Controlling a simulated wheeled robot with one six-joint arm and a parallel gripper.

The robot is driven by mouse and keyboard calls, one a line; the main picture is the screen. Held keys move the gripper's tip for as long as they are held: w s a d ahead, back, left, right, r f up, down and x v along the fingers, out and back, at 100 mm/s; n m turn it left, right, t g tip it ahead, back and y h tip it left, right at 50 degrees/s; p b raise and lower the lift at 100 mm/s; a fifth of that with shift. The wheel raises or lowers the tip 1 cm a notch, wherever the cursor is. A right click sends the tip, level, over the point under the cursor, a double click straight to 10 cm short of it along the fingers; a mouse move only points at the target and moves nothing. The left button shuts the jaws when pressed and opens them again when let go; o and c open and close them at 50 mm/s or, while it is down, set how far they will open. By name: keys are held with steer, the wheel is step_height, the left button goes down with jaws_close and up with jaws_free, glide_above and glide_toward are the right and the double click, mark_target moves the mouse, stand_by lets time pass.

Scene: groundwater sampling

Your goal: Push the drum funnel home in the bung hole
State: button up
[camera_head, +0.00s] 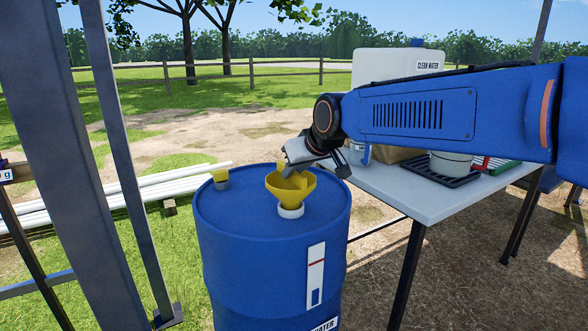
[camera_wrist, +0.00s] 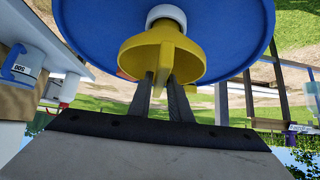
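The yellow drum funnel (camera_head: 281,191) stands over a white collar (camera_head: 291,212) on the top of the blue drum (camera_head: 245,235). It looks close to upright; its spout and the bung hole are hidden, so I cannot tell how deep it sits. In the wrist view the funnel (camera_wrist: 132,54) shows with its upright yellow tab (camera_wrist: 164,58), and the white collar (camera_wrist: 166,14) lies beyond it against the drum (camera_wrist: 90,25). My gripper (camera_wrist: 162,82) has one finger on each side of the tab and appears closed on it.
A table (camera_head: 400,196) at right carries a white clean-water container (camera_head: 385,72), a pot (camera_head: 451,163) and a black rack (camera_head: 440,176). Grey posts (camera_head: 60,150) stand at left, near white pipes (camera_head: 150,191).

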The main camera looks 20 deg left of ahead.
steer(key=shift+o, duration=1.3)
steer(key=v, duration=1.7)
steer(key=shift+r, duration=0.2)
steer(key=shift+d, duration=0.2)
steer(key=s+d+f+m+h, duration=0.15)
steer(key=d+f, duration=0.25)
steer(key=d, duration=0.5)
steer(key=s+d+f+m+h, duration=0.15)
steer(key=d+f, duration=0.35)
steer(key=d, duration=0.5)
steer(key=s+d+f+m+h, duration=0.15)
steer(key=d+f, duration=0.25)
steer(key=d, duration=0.5)
steer(key=s+d+f+m+g+h, duration=0.1)
steer(key=s+d+f+m, duration=0.4)
steer(key=s+d+f, duration=1.1)
steer(key=shift+d+f+h, duration=0.2)
steer(key=shift+f+h, duration=0.2)
steer(key=shift+h, duration=0.35)
